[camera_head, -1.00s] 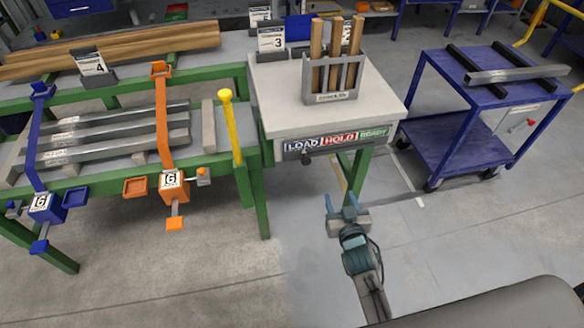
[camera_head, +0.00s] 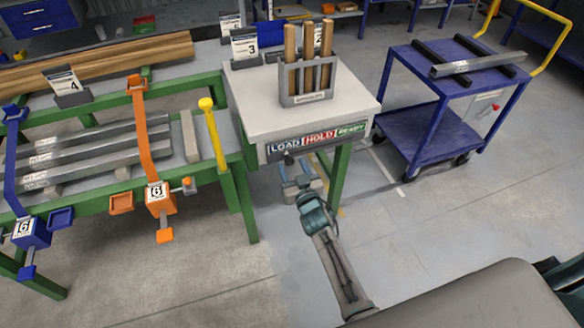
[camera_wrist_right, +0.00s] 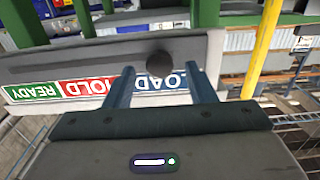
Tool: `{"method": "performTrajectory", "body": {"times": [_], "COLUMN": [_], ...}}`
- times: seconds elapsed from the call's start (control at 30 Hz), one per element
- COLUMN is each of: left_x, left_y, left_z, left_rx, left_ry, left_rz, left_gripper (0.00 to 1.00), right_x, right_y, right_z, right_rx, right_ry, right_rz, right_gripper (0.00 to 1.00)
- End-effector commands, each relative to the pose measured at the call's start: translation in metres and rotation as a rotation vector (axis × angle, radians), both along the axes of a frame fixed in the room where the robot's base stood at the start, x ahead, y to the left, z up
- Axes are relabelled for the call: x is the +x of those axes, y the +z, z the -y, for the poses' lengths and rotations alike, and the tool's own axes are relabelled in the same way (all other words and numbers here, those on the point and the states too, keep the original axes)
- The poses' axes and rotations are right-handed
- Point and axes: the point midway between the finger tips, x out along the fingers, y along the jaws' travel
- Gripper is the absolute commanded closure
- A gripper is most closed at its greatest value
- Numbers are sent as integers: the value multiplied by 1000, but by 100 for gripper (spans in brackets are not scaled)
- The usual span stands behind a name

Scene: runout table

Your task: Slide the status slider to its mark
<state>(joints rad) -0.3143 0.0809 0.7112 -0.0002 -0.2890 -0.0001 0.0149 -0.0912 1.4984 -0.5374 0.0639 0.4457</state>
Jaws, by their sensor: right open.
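The status slider shows as a dark round knob (camera_head: 288,156) on the front edge of the white-topped stand, below the LOAD end of the label strip (camera_head: 318,137). The strip reads LOAD, HOLD and READY from left to right. My right gripper (camera_head: 290,172) is just in front of and below the knob. In the right wrist view, where the strip appears upside down, the knob (camera_wrist_right: 159,64) sits between the two blue fingers of the open right gripper (camera_wrist_right: 163,78), with gaps to both sides. Whether the fingers reach around it is hard to tell. My left gripper is out of view.
The stand (camera_head: 265,115) carries a grey holder (camera_head: 306,98) with wooden sticks. A green leg (camera_head: 338,178) is right of my gripper. A green rack (camera_head: 130,185) with orange and yellow uprights is left. A blue cart (camera_head: 410,130) stands right, with clear floor before it.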

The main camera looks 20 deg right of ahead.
Motion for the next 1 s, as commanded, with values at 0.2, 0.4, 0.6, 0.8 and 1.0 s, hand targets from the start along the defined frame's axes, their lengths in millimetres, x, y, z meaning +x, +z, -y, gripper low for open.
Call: {"method": "performTrajectory", "body": {"times": [0.2, 0.4, 0.6, 0.8, 1.0], "left_x": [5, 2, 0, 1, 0], "left_y": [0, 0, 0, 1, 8], "left_z": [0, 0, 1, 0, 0], "left_rx": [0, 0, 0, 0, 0], "left_ry": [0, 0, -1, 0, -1], "left_rz": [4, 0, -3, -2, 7], "left_gripper": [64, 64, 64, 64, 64], "right_x": [10, 10, 9, 9, 10], "right_y": [0, 0, 0, 0, 2], "right_z": [0, 0, 0, 1, 34], "right_rx": [0, 0, 0, -1, -7], "right_ry": [0, 0, 0, 0, 0], "right_rz": [-1, -1, -1, -1, -1], "right_gripper": [50, 50, 89, 100, 100]}}
